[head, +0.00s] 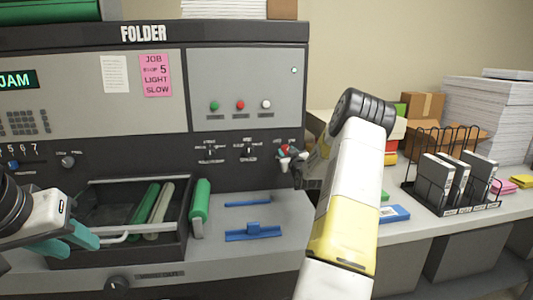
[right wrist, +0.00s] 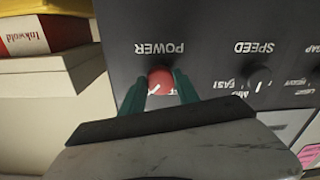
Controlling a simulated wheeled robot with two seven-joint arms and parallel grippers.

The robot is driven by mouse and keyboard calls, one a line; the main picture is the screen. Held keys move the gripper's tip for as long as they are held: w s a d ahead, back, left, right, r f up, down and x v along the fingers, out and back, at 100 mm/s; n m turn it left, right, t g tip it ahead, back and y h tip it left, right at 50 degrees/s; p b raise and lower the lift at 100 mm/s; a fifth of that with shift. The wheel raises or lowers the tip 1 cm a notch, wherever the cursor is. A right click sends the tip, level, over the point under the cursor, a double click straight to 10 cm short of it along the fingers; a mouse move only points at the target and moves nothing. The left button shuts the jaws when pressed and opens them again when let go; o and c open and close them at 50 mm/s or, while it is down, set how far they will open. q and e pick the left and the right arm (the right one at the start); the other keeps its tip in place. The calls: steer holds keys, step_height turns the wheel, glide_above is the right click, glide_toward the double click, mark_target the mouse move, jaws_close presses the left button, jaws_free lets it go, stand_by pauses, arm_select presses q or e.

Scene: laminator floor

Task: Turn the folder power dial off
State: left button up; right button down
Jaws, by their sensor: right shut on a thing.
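The folder machine (head: 143,85) stands at the left and centre. Its red power dial (right wrist: 160,79) sits under the upside-down POWER label in the right wrist view. The dial's white pointer line slants to the lower left there. Part of a label shows by the right finger, mostly hidden. My right gripper (right wrist: 161,92) has its teal fingers on both sides of the dial, shut on it. In the head view red shows at the dial (head: 283,149), partly covered by my gripper. My left gripper (head: 65,244) is by the drawer handle; its finger gap is unclear.
The SPEED dial (right wrist: 259,76) is beside the power dial. A drawer (head: 115,205) with green and pale rollers is below the panel, with blue parts (head: 253,232) to its right. A wire rack (head: 450,185) with binders stands on the right counter. Boxes are beside the machine.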

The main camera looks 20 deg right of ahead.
steer(key=n, duration=0.3)
steer(key=shift+n, duration=0.3)
steer(key=n, duration=0.5)
steer(key=shift+r, duration=0.1)
steer(key=n, duration=0.4)
steer(key=shift+a, duration=0.1)
steer(key=shift+n+h, duration=0.3)
steer(key=shift+n, duration=1.8)
steer(key=c, duration=0.9)
jaws_free()
